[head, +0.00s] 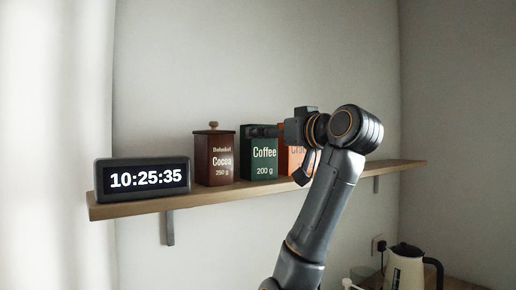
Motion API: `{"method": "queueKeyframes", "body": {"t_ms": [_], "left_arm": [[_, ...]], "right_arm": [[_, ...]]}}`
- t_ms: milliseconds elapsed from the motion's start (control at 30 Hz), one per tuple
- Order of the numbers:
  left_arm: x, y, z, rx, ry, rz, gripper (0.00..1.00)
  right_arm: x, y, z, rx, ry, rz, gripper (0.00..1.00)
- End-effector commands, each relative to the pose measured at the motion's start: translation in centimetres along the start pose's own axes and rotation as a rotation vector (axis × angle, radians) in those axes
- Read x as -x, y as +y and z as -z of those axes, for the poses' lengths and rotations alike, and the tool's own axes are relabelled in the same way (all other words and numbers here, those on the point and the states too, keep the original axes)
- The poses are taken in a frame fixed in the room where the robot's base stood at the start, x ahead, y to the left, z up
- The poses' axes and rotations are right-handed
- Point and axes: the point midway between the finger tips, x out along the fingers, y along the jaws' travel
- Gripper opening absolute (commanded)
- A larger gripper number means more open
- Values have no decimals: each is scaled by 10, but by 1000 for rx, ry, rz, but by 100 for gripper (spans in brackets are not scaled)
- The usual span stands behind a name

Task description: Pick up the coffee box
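The coffee box (264,160) is dark green with white lettering, "Coffee 200 g". It stands upright on the wooden wall shelf (225,194), between the brown cocoa box and an orange box. My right gripper (276,156) is at the coffee box's upper right, its fingers spread wide. One dark finger reaches left across the top of the coffee box; the other points down in front of the orange box. I cannot tell whether a finger touches the coffee box. My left gripper is not in view.
The brown cocoa box (214,160) with a knobbed lid stands left of the coffee box. The orange box (293,160) is partly hidden by my gripper. A digital clock (144,179) is at the shelf's left end. A kettle (406,266) stands below right. The shelf's right end is clear.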

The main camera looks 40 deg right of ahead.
Motion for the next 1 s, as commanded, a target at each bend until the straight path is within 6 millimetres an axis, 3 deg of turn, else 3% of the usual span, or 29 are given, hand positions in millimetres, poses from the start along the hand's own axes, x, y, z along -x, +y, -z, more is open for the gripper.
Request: {"method": "queueKeyframes", "body": {"t_ms": [200,500,767,800,1000], "left_arm": [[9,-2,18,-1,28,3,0],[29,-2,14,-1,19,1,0],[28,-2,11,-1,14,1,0],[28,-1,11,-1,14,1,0],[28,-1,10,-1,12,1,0]], "right_arm": [[-15,0,3,-2,-2,0,97],[-56,-1,5,-2,-2,0,97],[-59,-1,4,0,2,-2,97],[-59,-1,4,0,2,-1,95],[-59,-1,4,-1,2,-1,54]]}}
